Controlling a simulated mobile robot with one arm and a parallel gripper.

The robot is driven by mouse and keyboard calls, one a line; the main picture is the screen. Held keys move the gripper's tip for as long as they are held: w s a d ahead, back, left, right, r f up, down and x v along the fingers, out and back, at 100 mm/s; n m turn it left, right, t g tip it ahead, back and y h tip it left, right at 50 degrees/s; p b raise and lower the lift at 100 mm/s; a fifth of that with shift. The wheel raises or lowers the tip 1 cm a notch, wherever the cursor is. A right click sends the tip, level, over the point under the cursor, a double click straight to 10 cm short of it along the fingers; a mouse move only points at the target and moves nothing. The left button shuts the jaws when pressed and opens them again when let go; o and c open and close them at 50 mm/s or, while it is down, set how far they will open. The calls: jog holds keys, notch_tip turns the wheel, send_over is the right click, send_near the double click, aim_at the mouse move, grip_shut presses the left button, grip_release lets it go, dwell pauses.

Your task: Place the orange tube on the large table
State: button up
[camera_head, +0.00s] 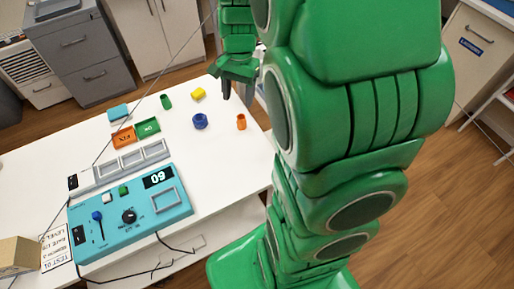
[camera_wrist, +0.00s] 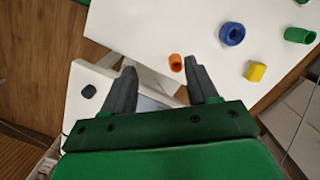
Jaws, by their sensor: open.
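The orange tube (camera_head: 241,121) stands on the large white table (camera_head: 225,160), near its right edge. In the wrist view the tube (camera_wrist: 176,63) shows between and beyond the fingertips, close to the edge of the table (camera_wrist: 190,25). My gripper (camera_wrist: 162,75) is open and empty, apart from the tube. In the head view my gripper (camera_head: 227,90) hangs beyond the table's far right edge, partly hidden by my green arm.
A blue ring (camera_head: 200,121), a yellow block (camera_head: 198,94) and a green tube (camera_head: 165,101) are nearby on the table. Orange and green trays (camera_head: 148,128) and a teal control box (camera_head: 130,213) lie to the left. A smaller white surface (camera_wrist: 88,75) is at left in the wrist view.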

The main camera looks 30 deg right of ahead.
jog(key=s+a+r+n, duration=0.2)
jog(key=s+n, duration=0.1)
jog(key=s, duration=0.5)
jog(key=s+a+r+n, duration=0.2)
jog(key=s+r+n, duration=0.1)
jog(key=s, duration=0.5)
jog(key=s+a+r+n+h, duration=0.1)
jog(key=s+a+r+n, duration=0.2)
jog(key=s, duration=0.4)
jog(key=shift+s+n+g, duration=0.4)
jog(key=shift+n, duration=0.3)
